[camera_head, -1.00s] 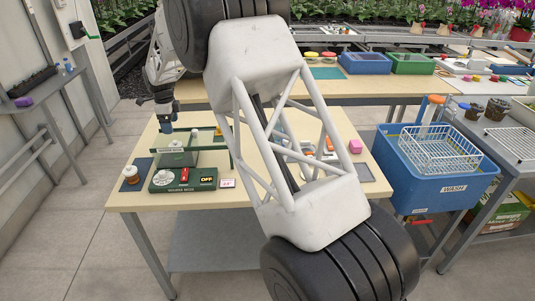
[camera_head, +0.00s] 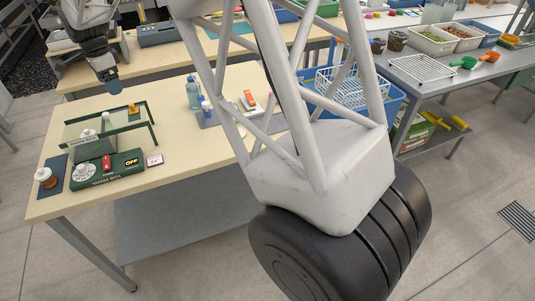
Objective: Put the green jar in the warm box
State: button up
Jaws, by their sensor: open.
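The warm box (camera_head: 118,170) is a dark green unit with a white dial, a red switch and an OFF display, at the left of the wooden table. A clear, green-framed cover (camera_head: 128,127) stands over its back part. A small brown jar with a white lid (camera_head: 45,178) stands on a dark mat left of it. I cannot make out a green jar; my arm links hide part of the scene. My gripper (camera_head: 114,87) is above the table behind the warm box, pointing down. It is open, with nothing visible held; its fingers are small and unclear.
A teal bottle (camera_head: 193,93) and a small blue-capped bottle (camera_head: 206,108) stand mid-table. A white device with an orange part (camera_head: 250,101) is right of them. A blue wash tub with a white rack (camera_head: 352,88) stands beyond the table's right end. The table's front middle (camera_head: 190,160) is clear.

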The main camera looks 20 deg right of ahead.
jog(key=s+d+r+n+t, duration=0.1)
jog(key=s+d+r+n, duration=0.25)
jog(key=s+d, duration=0.7)
jog(key=s+d+r+n, duration=0.3)
jog(key=s+d+r, duration=0.2)
jog(key=s+d, duration=0.6)
jog(key=s+d+f+n, duration=0.2)
jog(key=s+d, duration=0.1)
jog(key=s, duration=0.6)
jog(key=s+d+f+n, duration=0.2)
jog(key=s+d, duration=0.1)
jog(key=s, duration=0.6)
jog(key=s+d+f+n+t, duration=0.1)
jog(key=s+d+f+n, duration=0.1)
jog(key=s, duration=0.7)
jog(key=shift+s+d+f+n, duration=0.15)
jog(key=shift+d+f+n, duration=0.15)
jog(key=shift+d+n, duration=0.5)
